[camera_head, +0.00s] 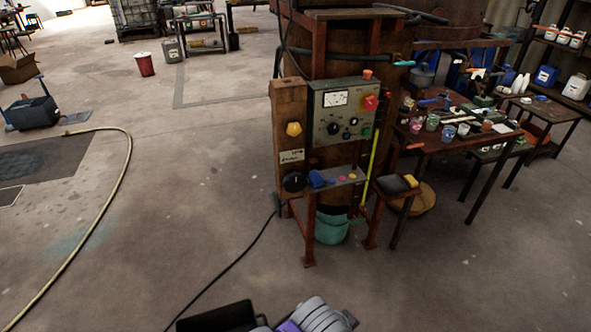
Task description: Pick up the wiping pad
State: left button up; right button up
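I cannot say for certain which thing is the wiping pad. A small dark grey pad-like thing (391,185) lies on a low side shelf to the right of the control stand. A small yellow block (411,181) lies beside it at the right end of that shelf. A blue lump (317,178) sits on the narrow front shelf under the control panel (343,112). These are small in view, and their details are unclear. Parts of my own body show at the bottom edge. Neither gripper can be made out.
A teal bucket (331,228) stands under the control stand. A crowded table (440,143) with jars and tools is to the right. A black cable (238,262) and a yellowish hose (116,190) lie on the floor. Open floor lies in front and left.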

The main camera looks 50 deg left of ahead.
aim_at(315, 180)
jog(key=i+j+u, duration=0.15)
jog(key=i+u, duration=0.55)
jog(key=u, duration=0.2)
jog(key=i+u, duration=0.75)
jog(key=u, duration=0.15)
jog(key=i+l+u, duration=0.15)
jog(key=i+u, duration=0.15)
jog(key=u, duration=0.2)
